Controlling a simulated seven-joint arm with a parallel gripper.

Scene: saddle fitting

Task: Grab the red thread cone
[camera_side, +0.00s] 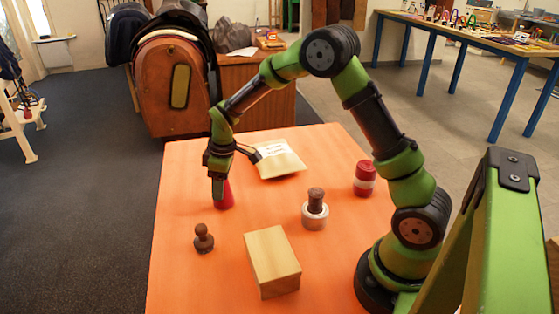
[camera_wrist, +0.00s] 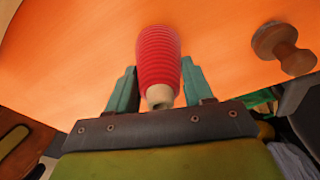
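The red thread cone (camera_side: 226,195) stands upright on the orange table (camera_side: 185,260), towards its left side. My gripper (camera_side: 218,198) points down at the cone, and one finger hides part of it in the side view. In the wrist view, the red ribbed cone (camera_wrist: 158,58) with its pale tip lies between the two green fingers of my gripper (camera_wrist: 159,66). The fingers are apart, one on each side of the cone, with a narrow gap showing beside its tapered end. I see no clear grip on it.
A brown wooden stamp (camera_side: 203,239) stands close to the cone, also in the wrist view (camera_wrist: 285,48). A wooden block (camera_side: 272,262), a pale roll with a dark stamp-like piece (camera_side: 315,209), a red and white can (camera_side: 364,179) and a padded envelope (camera_side: 277,160) stand apart.

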